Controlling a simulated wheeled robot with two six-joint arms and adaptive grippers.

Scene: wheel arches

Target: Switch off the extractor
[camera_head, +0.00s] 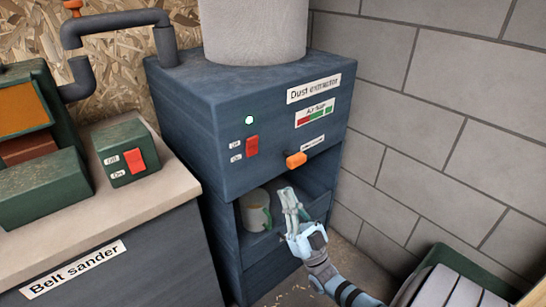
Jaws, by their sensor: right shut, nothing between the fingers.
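The dust extractor (185,110) is a dark blue cabinet in the middle, labelled "Dust extractor" (314,88). Its red rocker switch (252,146) is on the front, with small Off and On labels to its left. A pale green-white lamp (250,120) shows above the switch. An orange knob or handle (296,160) sticks out to the right of the switch. My right gripper (289,190) is shut and empty, fingers up, in front of the open shelf and below the orange knob. It is apart from the switch. My left gripper is not in view.
A mug (255,211) stands in the cabinet's open shelf, beside my right gripper. The belt sander bench (95,262) is at left, with a green switch box (126,152) and its own red switch. A block wall (410,120) bounds the right. A green bin-like object (440,254) is at lower right.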

